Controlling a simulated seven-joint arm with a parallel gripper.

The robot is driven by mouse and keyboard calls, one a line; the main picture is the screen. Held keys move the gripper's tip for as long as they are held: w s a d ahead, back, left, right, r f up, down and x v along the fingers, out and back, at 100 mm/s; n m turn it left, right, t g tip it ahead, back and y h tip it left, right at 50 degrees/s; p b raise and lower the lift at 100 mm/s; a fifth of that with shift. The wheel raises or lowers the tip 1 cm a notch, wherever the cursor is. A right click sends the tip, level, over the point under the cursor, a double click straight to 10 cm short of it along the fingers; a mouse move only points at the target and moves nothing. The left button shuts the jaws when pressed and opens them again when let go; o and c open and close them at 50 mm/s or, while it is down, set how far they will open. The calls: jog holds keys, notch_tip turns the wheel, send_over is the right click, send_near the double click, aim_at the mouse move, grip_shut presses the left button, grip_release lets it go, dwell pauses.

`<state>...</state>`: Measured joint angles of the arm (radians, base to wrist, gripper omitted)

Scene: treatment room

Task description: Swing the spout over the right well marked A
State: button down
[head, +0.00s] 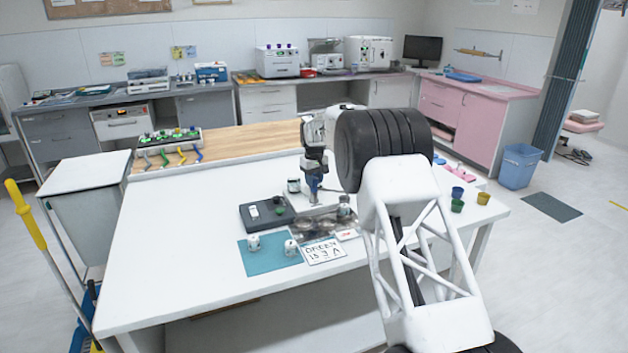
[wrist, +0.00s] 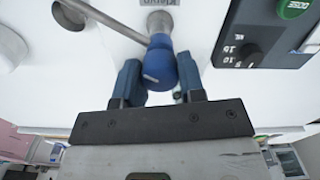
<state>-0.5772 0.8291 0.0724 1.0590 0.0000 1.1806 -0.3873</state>
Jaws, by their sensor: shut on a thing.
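My gripper (head: 314,178) is over the middle of the white table. In the wrist view my gripper (wrist: 158,80) has its two blue fingers on either side of a blue knob (wrist: 160,64) and is shut on it. A thin grey metal spout (wrist: 115,20) runs from beside the knob toward the upper left. A metal tray (head: 322,225) shows below my gripper in the head view. No well marked A can be made out.
A dark box (head: 266,212) stands left of the tray; its green DOSE button (wrist: 293,8) shows in the wrist view. White jars stand on a teal mat (head: 262,264) beside a handwritten card (head: 323,251). Small coloured cups (head: 457,206) are at right. The table's front left is clear.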

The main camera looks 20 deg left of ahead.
jog(key=shift+m, duration=1.3)
jog(key=c, duration=0.7)
grip_release()
jog(key=shift+r, duration=3.95)
